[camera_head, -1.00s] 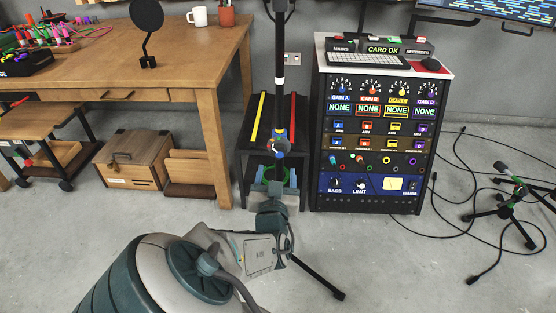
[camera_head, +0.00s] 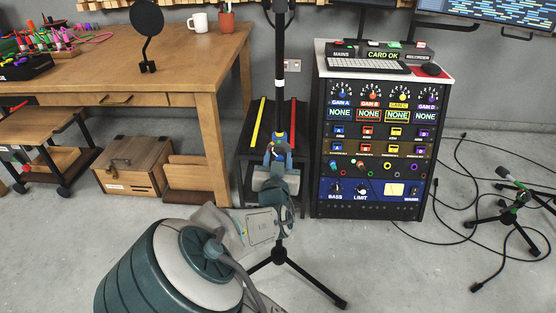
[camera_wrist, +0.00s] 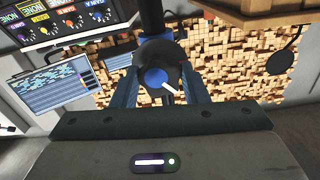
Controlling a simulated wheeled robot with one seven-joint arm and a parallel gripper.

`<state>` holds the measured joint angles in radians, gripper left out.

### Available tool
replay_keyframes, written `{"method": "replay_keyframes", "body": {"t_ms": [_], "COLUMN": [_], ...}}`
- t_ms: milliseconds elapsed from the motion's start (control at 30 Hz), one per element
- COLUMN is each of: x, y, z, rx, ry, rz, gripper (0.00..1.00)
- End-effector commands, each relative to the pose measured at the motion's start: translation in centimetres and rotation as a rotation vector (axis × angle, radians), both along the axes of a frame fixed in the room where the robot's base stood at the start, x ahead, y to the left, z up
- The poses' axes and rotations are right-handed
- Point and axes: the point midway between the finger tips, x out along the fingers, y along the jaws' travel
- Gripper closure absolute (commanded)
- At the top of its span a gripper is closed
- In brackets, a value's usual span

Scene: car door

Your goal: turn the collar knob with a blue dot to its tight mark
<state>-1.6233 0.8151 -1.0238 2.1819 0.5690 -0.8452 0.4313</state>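The collar knob is a dark round piece on the black stand pole. Its blue dot (camera_wrist: 156,78) faces the wrist camera, and a white pointer runs from it toward the lower right. In the head view the knob (camera_head: 279,149) is small and partly hidden by my gripper. My gripper (camera_wrist: 159,72) has its two blue-grey fingers spread, one on each side of the knob. Whether the fingertips touch the knob, I cannot tell. My gripper also shows in the head view (camera_head: 278,155), at the pole. I cannot make out the tight mark.
The stand's tripod legs (camera_head: 315,288) spread on the floor. A low black table (camera_head: 245,140) with yellow and red bars is behind the pole. The equipment rack (camera_head: 316,150) stands close on the right, the wooden workbench (camera_head: 190,75) on the left. Cables (camera_head: 455,200) lie on the right floor.

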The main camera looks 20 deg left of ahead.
Motion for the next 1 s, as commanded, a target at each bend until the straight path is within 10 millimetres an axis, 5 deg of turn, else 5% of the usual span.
{"method": "replay_keyframes", "body": {"t_ms": [367, 1000], "x": [0.01, 0.00], "y": [-0.07, 0.01], "z": [-0.11, -0.34], "rx": [0.059, 0.514], "ry": [0.015, 0.123], "rz": [-0.002, -0.002], "gripper": [0.82, 0.82]}}
